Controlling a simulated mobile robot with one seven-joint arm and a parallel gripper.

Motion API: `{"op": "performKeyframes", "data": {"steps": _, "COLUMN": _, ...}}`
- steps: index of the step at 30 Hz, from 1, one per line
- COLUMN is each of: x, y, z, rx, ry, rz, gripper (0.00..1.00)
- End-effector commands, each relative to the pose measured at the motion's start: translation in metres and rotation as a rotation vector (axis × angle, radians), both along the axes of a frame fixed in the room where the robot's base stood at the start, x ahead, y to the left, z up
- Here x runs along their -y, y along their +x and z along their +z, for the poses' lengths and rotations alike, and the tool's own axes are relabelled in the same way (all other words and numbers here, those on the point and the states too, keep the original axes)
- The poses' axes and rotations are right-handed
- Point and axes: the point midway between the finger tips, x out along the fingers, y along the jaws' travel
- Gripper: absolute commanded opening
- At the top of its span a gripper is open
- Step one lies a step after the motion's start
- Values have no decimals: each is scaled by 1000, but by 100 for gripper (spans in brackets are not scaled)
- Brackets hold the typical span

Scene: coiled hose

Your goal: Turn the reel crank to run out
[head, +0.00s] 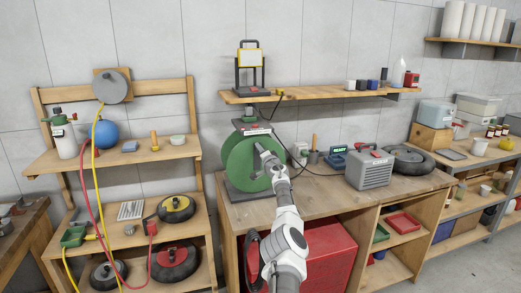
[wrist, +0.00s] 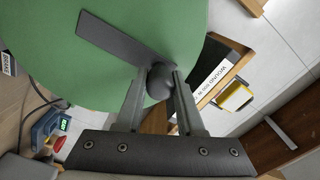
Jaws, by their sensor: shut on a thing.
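The green reel (head: 240,165) stands upright on the workbench, its round face towards me. It fills the upper left of the wrist view (wrist: 90,55). A dark flat crank arm (wrist: 122,36) crosses its face and ends in a dark round knob (wrist: 160,84). My gripper (wrist: 158,92) has one finger on each side of this crank knob and is shut on it. In the head view my gripper (head: 262,150) reaches the reel's right side, and my arm hides part of the face and the crank. A white label reading "WOUND" (wrist: 212,82) shows beside the reel; its figure is hard to read.
A grey case (head: 370,170) and a small teal device with a lit display (head: 337,156) stand right of the reel on the bench (head: 315,197). A shelf (head: 320,95) with a yellow work lamp (head: 250,60) hangs above. A red box (head: 325,255) sits below.

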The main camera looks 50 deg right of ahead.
Motion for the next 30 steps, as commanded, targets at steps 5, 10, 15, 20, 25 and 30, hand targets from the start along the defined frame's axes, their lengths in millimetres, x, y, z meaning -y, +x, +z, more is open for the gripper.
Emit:
{"op": "performKeyframes", "data": {"steps": 5, "x": 0, "y": 0, "z": 0, "rx": 9, "ry": 11, "rz": 1, "gripper": 0}}
{"op": "performKeyframes", "data": {"steps": 10, "x": 0, "y": 0, "z": 0, "rx": 9, "ry": 11, "rz": 1, "gripper": 0}}
{"op": "performKeyframes", "data": {"steps": 15, "x": 0, "y": 0, "z": 0, "rx": 8, "ry": 10, "rz": 1, "gripper": 51}}
{"op": "performKeyframes", "data": {"steps": 20, "x": 0, "y": 0, "z": 0, "rx": 7, "ry": 9, "rz": 1, "gripper": 67}}
{"op": "performKeyframes", "data": {"steps": 25, "x": 0, "y": 0, "z": 0, "rx": 6, "ry": 8, "rz": 1, "gripper": 67}}
{"op": "performKeyframes", "data": {"steps": 30, "x": 1, "y": -2, "z": 3, "rx": 6, "ry": 5, "rz": -2, "gripper": 67}}
